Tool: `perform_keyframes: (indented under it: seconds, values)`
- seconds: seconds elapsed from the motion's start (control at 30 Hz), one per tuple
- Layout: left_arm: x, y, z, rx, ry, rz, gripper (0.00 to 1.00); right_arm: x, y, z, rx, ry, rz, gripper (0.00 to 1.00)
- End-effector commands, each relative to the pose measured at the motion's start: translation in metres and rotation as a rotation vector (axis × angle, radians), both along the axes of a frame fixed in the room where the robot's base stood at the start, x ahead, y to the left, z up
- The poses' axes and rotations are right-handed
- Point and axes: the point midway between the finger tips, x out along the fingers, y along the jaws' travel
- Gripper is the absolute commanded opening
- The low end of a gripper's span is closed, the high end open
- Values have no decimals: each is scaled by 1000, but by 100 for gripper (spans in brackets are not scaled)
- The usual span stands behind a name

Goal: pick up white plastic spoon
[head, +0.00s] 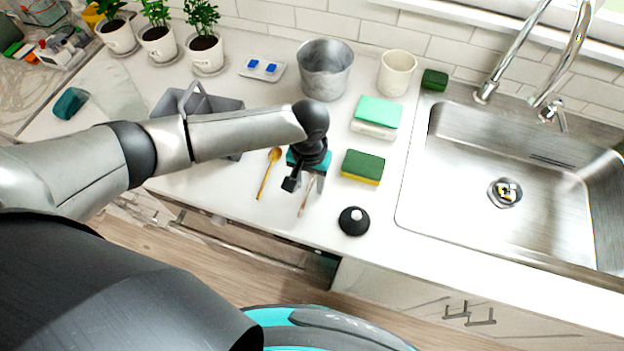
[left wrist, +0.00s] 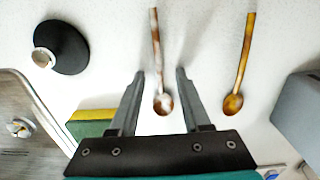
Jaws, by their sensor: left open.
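Two spoons lie on the white counter. One, streaked brown and whitish, shows its handle in the head view (head: 305,205) and its bowl and handle in the left wrist view (left wrist: 163,104). A golden-brown spoon (head: 268,172) lies to its left in the head view and to the right in the left wrist view (left wrist: 234,103). No plain white spoon shows. My left gripper (head: 306,184) is open above the streaked spoon. In the left wrist view its fingers (left wrist: 160,75) appear either side of that spoon, without visible contact. My right gripper is not in view.
A green-yellow sponge (head: 362,167) and a black round lid with a pale knob (head: 354,221) lie right of the gripper. A grey caddy (head: 172,103) stands left, partly behind my arm. A metal pot (head: 325,70) and the sink (head: 480,215) are farther off.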

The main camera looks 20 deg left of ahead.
Motion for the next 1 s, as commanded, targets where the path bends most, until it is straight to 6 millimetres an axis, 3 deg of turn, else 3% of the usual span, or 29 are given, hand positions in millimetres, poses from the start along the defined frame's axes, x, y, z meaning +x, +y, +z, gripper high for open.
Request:
perform_keyframes:
  seconds: [0.2,0.63,1.0]
  values:
    - [0,0,0,0,0,-1,48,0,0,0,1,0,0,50]
    - [0,0,0,0,0,0,0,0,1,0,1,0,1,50]
    - [0,0,0,0,0,0,0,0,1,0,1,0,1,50]
